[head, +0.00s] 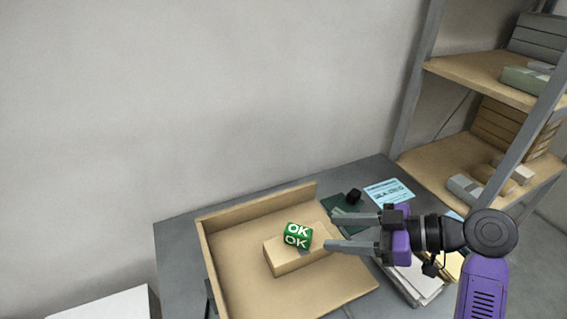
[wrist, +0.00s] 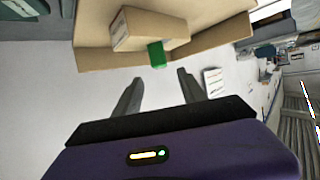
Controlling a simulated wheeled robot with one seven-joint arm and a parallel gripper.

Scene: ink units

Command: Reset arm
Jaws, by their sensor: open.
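My gripper (head: 331,231) is open and empty, its two fingers pointing left above the right side of the wooden tray. In the wrist view my gripper (wrist: 157,82) also shows its fingers apart with nothing between them. A green cube marked OK (head: 298,236) rests on a wooden block (head: 287,262) inside the tray (head: 233,278). The cube is just left of the fingertips and appears apart from them. The wrist view shows the green cube (wrist: 156,54) against the block (wrist: 145,28), beyond the fingertips.
The tray stands on a grey table (head: 178,270). A small black cube (head: 353,196), a light blue sheet (head: 389,192) and papers lie to its right. A metal shelf with wooden boards (head: 440,160) stands at the right. The wall side above the tray is clear.

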